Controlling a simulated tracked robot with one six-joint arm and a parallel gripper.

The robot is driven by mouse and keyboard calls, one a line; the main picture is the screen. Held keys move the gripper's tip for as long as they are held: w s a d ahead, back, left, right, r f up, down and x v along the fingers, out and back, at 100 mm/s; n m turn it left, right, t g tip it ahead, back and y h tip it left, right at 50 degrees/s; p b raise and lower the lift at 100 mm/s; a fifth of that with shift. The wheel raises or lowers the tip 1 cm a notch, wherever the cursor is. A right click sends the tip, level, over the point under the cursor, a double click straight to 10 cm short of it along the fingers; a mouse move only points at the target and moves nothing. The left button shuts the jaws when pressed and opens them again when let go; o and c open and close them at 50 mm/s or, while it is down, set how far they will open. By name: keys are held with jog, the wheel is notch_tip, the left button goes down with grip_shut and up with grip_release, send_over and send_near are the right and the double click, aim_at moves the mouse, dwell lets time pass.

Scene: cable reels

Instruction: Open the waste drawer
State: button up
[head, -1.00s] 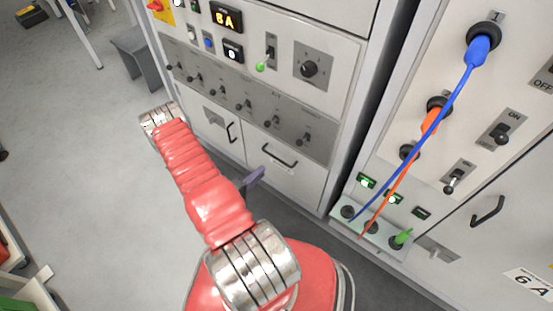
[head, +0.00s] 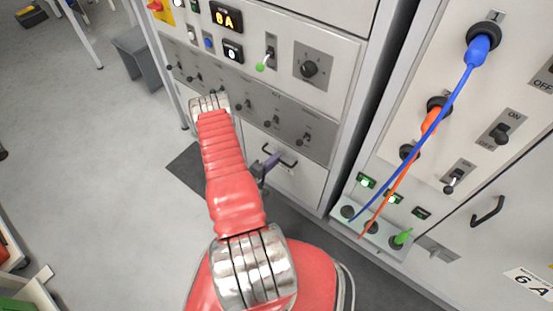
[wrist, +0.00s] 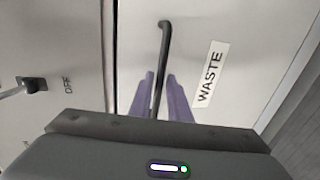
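The waste drawer (head: 297,180) is a pale grey front low in the cabinet, and it looks shut. Its black bar handle (head: 281,152) runs across the upper part of the front. In the wrist view the handle (wrist: 163,55) stands beside the white WASTE label (wrist: 210,74). My gripper (wrist: 161,80) has two purple fingers, one on each side of the handle, with a visible gap between them. The fingers look apart from the bar. In the head view my gripper (head: 270,163) is at the handle, partly hidden by my red arm.
To the right, a second cabinet carries a blue cable (head: 440,115) and an orange cable (head: 398,180).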

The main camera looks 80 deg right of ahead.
jog(key=shift+s+d+f, duration=0.1)
jog(key=shift+s+d, duration=0.05)
jog(key=shift+d, duration=0.25)
grip_shut()
dwell(0.4)
